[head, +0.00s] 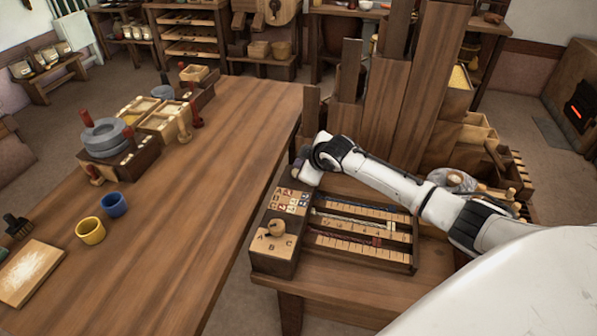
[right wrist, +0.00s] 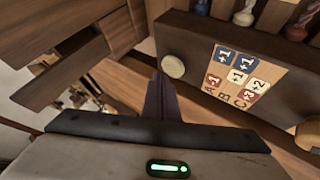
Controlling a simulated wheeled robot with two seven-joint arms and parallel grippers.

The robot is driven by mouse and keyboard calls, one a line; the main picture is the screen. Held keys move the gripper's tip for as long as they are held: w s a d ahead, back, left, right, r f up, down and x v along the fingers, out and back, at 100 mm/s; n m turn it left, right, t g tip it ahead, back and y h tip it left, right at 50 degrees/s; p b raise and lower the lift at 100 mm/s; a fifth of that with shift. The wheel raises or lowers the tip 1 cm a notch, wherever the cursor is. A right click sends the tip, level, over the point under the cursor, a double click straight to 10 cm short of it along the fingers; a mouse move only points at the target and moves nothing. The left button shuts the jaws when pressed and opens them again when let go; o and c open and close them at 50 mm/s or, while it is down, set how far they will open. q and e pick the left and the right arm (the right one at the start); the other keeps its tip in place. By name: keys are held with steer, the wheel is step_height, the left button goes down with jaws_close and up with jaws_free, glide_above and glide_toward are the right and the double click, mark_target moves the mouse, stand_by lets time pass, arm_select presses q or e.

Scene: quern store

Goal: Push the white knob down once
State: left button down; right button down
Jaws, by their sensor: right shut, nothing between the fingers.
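The white knob (right wrist: 173,66) is a round, pale button near one end of the dark wooden box (right wrist: 225,100), past the coloured cards. My right gripper (right wrist: 161,84) is shut and empty. Its dark fingertips show just below and slightly left of the knob in the right wrist view; I cannot tell whether they touch it. In the head view my right gripper (head: 303,168) is over the far end of the box (head: 272,260), and I cannot make out the knob there. My left gripper is not in view.
A round wooden knob (head: 276,227) stands on the near end of the box, above letters. A slotted scoring tray (head: 360,225) lies to its right. Tall boards (head: 385,105) rise behind my right arm. The long table (head: 190,200) has free room in its middle.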

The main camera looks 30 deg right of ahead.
steer(key=shift+s+f+b, duration=0.1)
steer(key=shift+f+b, duration=0.35)
steer(key=shift+f, duration=0.7)
stand_by(0.8)
stand_by(0.3)
steer(key=shift+r+p, duration=1.3)
steer(key=shift+p, duration=0.05)
steer(key=shift+r+p, duration=0.9)
steer(key=shift+r, duration=1.6)
